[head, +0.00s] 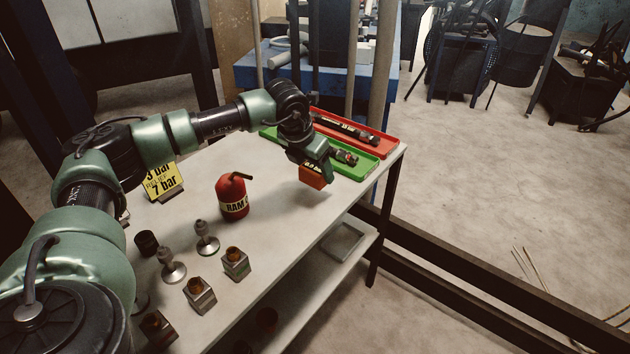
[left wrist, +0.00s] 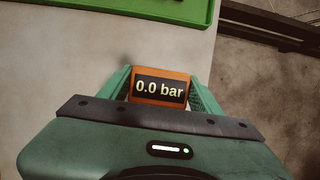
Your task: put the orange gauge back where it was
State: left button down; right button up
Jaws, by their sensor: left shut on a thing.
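The orange gauge (head: 314,177) is a small block held in my left gripper (head: 314,168), above the right part of the table near its front edge. In the left wrist view the gauge (left wrist: 160,88) sits between the two green fingers and its dark display reads "0.0 bar". My left gripper (left wrist: 160,92) is shut on it. The gauge's underside and any contact with the table are hard to judge; a shadow lies below it on the tabletop. My right gripper is not in view.
A green tray (head: 375,170) and a red tray (head: 390,143) with hose parts lie behind the gripper. A red can (head: 232,196), yellow sign (head: 164,181) and several metal fittings (head: 236,264) stand to the left. The tabletop (head: 290,235) between them is clear.

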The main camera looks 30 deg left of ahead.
aim_at(315, 182)
pick_arm(q)
notch_tip(315, 182, down, 4)
jog(key=shift+f, duration=0.1)
jog(key=shift+f, duration=0.15)
jog(key=shift+c, duration=1.6)
grip_release()
jog(key=b+v, duration=0.1)
jog(key=v, duration=1.1)
